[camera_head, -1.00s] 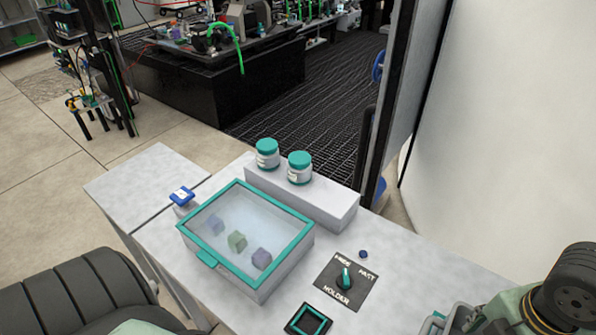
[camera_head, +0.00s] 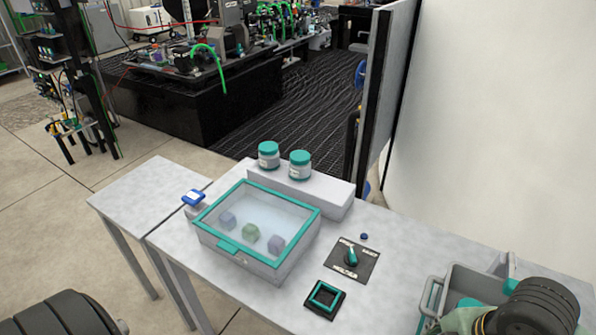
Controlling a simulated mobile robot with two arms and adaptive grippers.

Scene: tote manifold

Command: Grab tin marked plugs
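Two small jar-like tins with teal lids and pale labels stand upright on a raised grey block at the back of the table. One is the left tin (camera_head: 268,155), the other the right tin (camera_head: 300,165). Their label text is too small to read, so I cannot tell which is marked plugs. Parts of my arms show at the bottom left and bottom right corners. Neither gripper's fingertips are in view, and nothing of mine touches the tins.
A teal-rimmed clear-lidded box (camera_head: 205,231) holding small blocks stands before the raised block (camera_head: 325,192). A knob panel (camera_head: 352,260), a teal-framed square (camera_head: 324,299) and a grey tote (camera_head: 468,283) lie to the right. A blue-topped item (camera_head: 193,197) sits left. A side table (camera_head: 145,200) adjoins.

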